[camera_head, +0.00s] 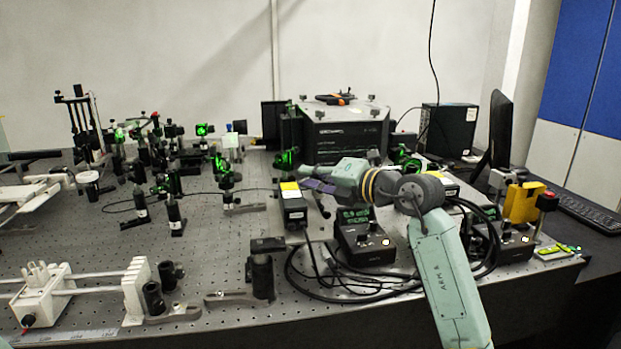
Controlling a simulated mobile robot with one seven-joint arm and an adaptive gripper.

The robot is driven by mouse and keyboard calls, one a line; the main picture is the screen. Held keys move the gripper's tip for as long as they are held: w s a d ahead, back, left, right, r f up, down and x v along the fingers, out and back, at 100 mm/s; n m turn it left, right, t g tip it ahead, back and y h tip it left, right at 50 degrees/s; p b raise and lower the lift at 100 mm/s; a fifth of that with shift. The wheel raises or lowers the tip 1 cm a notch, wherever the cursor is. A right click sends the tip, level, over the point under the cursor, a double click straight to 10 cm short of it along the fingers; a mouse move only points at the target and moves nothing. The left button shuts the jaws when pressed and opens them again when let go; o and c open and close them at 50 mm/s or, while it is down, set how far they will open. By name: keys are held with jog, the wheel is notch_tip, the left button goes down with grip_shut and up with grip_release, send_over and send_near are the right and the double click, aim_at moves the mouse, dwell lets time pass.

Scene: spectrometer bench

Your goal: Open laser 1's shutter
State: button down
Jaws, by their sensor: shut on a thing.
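A small black laser box (294,212) with a yellow and white top label stands near the middle of the bench; I take it for laser 1, though no number is readable. My gripper (309,185) reaches in from the right, with its fingertips at the upper right of this box's front end. It is shut on a small part there, which I take for the shutter; the fingers hide that part. Whether the shutter is open or closed cannot be seen. A second box with a yellow label (446,184) sits to the right, partly behind my arm.
Optics on posts (172,205) crowd the left. A large black instrument (345,135) stands behind my gripper.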

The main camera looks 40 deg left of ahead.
jog(key=c, duration=1.8)
grip_release()
jog(key=shift+d, duration=0.1)
jog(key=d+r, duration=0.1)
jog(key=d, duration=1)
jog(key=shift+s+d+r, duration=0.25)
jog(key=shift+s+d, duration=0.1)
